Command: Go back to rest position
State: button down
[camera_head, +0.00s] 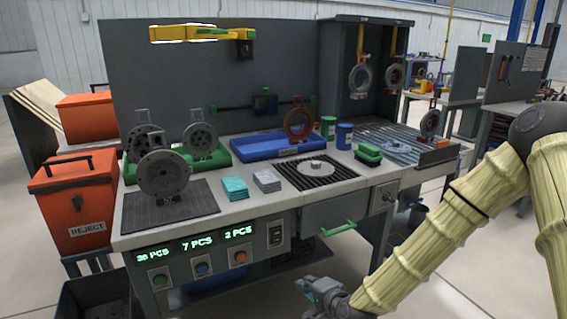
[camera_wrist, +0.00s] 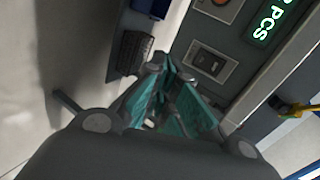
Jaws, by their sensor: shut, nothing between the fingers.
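My gripper (camera_head: 318,290) is low in front of the workbench in the head view, below the drawer and apart from the bench. In the wrist view my gripper (camera_wrist: 178,92) shows its teal-lined fingers brought together, shut with nothing between them. My yellowish arm comes in from the right side of the head view and bends down to the gripper. The wrist view looks at the bench's front panel, with a switch (camera_wrist: 206,62) and part of a green display (camera_wrist: 270,22) in sight.
The workbench (camera_head: 235,208) carries round flanges, a blue tray (camera_head: 262,147), a black ribbed mat (camera_head: 345,176) and cloth stacks. Its drawer has a green handle (camera_head: 338,229) jutting toward me. Orange reject bins (camera_head: 78,208) stand at left. Open floor (camera_head: 450,270) lies at the right.

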jog(key=s+d+f+n+g+h, duration=0.2)
jog(key=s+d+f+n+g, duration=0.2)
jog(key=s+f, duration=0.9)
jog(key=s+d+f+n+g+h, duration=0.2)
jog(key=s+d+f+n+g, duration=0.25)
jog(key=s+f, duration=0.85)
jog(key=s+d+n+g+h, duration=0.1)
jog(key=s+d+n+g, duration=0.15)
jog(key=s, duration=0.45)
jog(key=s+d+n+g+h, duration=0.1)
jog(key=s+d, duration=0.3)
jog(key=s, duration=0.3)
notch_tip(320, 180, up, 20)
jog(key=p, duration=2)
